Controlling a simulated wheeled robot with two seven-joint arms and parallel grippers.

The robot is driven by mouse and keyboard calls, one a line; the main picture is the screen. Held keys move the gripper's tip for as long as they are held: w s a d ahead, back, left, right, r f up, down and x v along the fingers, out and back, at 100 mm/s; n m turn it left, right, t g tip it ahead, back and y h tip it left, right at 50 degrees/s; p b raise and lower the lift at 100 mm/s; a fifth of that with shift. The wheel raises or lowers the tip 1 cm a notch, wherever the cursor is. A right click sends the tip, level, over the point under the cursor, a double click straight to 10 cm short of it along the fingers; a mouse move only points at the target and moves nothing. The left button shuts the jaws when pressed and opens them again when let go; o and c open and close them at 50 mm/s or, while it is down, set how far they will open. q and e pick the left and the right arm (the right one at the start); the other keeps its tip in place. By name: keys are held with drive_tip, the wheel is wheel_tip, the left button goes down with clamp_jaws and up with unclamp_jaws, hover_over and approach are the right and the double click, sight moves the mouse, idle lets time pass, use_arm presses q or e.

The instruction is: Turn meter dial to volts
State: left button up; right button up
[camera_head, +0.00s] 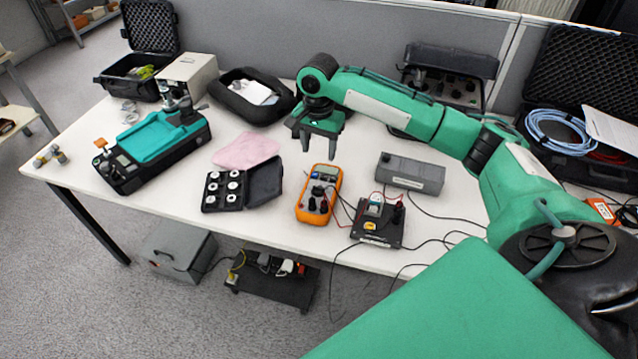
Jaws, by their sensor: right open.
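An orange multimeter (319,194) lies on the white table near its front edge, with its screen at the far end. Its dial (318,191) is dark and too small for me to read its setting. Dark plugs and red and black leads (341,203) run from its lower part to the right. My right gripper (319,150) is open and empty, pointing down above the table just beyond the meter's far end. It appears apart from the meter. My left gripper is not in view.
Right of the meter stand a small black board (379,224) with leads and a grey box (410,173). A black case of round weights (226,190) lies left, by a pink cloth (246,149). A teal-topped device (160,142) is farther left. Loose cables hang over the front edge.

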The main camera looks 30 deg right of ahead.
sight(319, 187)
wheel_tip(319, 187, down, 12)
drive_tip(key=shift+d+f, duration=0.1)
drive_tip(key=shift+f, duration=0.7)
drive_tip(key=shift+c, duration=0.8)
drive_tip(key=c, duration=0.8)
drive_tip(key=shift+r+p, duration=0.2)
drive_tip(key=shift+p, duration=0.55)
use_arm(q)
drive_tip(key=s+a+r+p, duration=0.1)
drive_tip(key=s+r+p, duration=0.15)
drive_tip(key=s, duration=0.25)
use_arm(e)
drive_tip(key=shift+r+m+p, duration=0.2)
drive_tip(key=shift+m+p, duration=0.2)
drive_tip(key=shift+m, duration=0.2)
drive_tip(key=m+p, duration=0.5)
drive_tip(key=p, duration=0.6)
drive_tip(key=shift+f, duration=0.1)
use_arm(q)
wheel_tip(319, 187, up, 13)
drive_tip(key=p, duration=0.2)
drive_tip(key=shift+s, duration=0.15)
use_arm(e)
drive_tip(key=shift+f+m, duration=0.2)
drive_tip(key=shift+m, duration=0.7)
